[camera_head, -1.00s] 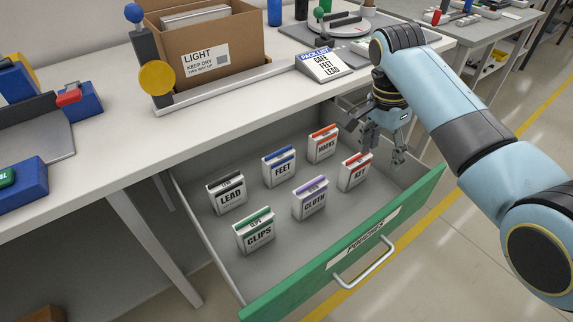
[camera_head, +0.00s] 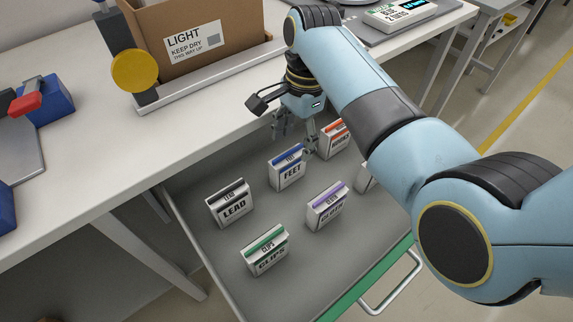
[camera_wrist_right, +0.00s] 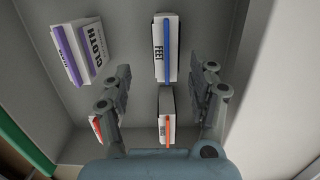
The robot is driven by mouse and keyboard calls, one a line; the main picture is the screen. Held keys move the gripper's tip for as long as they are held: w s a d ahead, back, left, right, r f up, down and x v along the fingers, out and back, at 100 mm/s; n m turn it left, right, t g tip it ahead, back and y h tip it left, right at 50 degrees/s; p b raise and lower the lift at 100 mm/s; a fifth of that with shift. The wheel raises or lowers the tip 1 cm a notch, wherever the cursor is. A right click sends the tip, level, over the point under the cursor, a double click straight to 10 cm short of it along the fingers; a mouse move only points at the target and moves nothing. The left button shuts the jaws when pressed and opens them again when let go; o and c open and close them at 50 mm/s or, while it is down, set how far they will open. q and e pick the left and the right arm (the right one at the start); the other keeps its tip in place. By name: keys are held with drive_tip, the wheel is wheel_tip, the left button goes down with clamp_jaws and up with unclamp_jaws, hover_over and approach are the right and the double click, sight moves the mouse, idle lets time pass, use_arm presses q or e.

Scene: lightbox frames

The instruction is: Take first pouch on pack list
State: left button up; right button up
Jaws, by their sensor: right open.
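My right gripper (camera_head: 296,138) is open and empty, pointing down over the back of the open drawer (camera_head: 215,265). In the wrist view, the orange-striped HOOKS pouch (camera_wrist_right: 166,132) stands between its fingers, with the blue-striped FEET pouch (camera_wrist_right: 160,50) beyond the tips. In the head view, the FEET pouch (camera_head: 287,172) and part of the HOOKS pouch (camera_head: 333,143) show beside the gripper. The LEAD (camera_head: 232,207), purple CLOTH (camera_head: 327,210) and green CLIPS (camera_head: 266,254) pouches stand apart in the drawer. A sixth pouch (camera_head: 365,180) is mostly behind my arm. The pack list is not visible now.
The white bench top (camera_head: 75,140) overhangs the drawer's back. A cardboard box (camera_head: 160,25) marked LIGHT stands on it, by a post with a yellow disc (camera_head: 135,71). A device with a display (camera_head: 400,12) is at the back right. The drawer's front has a handle (camera_head: 400,290).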

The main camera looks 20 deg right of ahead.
sight(289, 156)
drive_tip(key=shift+a+f, duration=0.1)
drive_tip(key=shift+f, duration=0.7)
drive_tip(key=f, duration=0.1)
drive_tip(key=f+b, duration=0.1)
drive_tip(key=f, duration=0.1)
drive_tip(key=a+f, duration=0.1)
drive_tip(key=f, duration=0.1)
drive_tip(key=shift+w+a, duration=0.1)
drive_tip(key=shift+w, duration=0.15)
use_arm(q)
drive_tip(key=shift+w+f, duration=0.15)
drive_tip(key=shift+f, duration=0.5)
use_arm(e)
drive_tip(key=shift+f, duration=0.15)
use_arm(q)
drive_tip(key=shift+w, duration=0.1)
use_arm(e)
drive_tip(key=shift+c, duration=0.3)
use_arm(q)
drive_tip(key=shift+w, duration=0.1)
use_arm(e)
clamp_jaws()
